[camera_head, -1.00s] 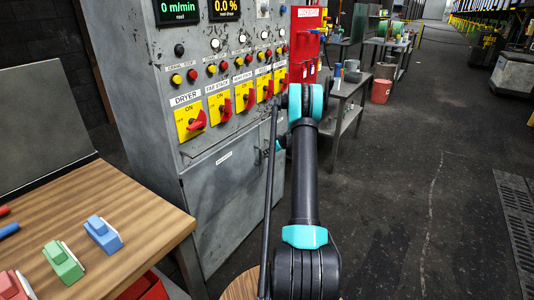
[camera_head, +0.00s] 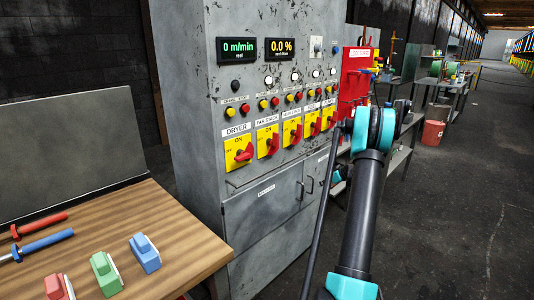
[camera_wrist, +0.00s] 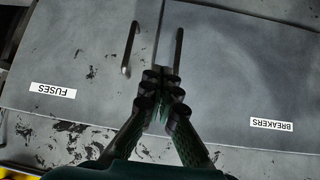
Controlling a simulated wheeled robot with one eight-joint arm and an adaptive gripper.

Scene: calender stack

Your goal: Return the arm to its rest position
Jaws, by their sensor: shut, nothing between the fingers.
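My arm (camera_head: 362,215), black with teal joints, reaches up along the right side of the control cabinet (camera_head: 265,215) in the head view. My gripper (camera_wrist: 163,76) shows in the wrist view with its dark fingers together and nothing between them. It is in front of the cabinet doors, over the seam between the panels labelled FUSES (camera_wrist: 52,90) and BREAKERS (camera_wrist: 271,125), near two door handles. I cannot tell whether it touches them. In the head view my gripper is mostly hidden behind my arm.
A row of yellow switch plates with red knobs (camera_head: 244,154) is on the cabinet. A wooden table (camera_head: 190,222) at left holds coloured blocks (camera_head: 145,254) and red and blue tools (camera_head: 42,244). A red box (camera_head: 355,78) stands beyond. Open floor (camera_head: 470,200) lies to the right.

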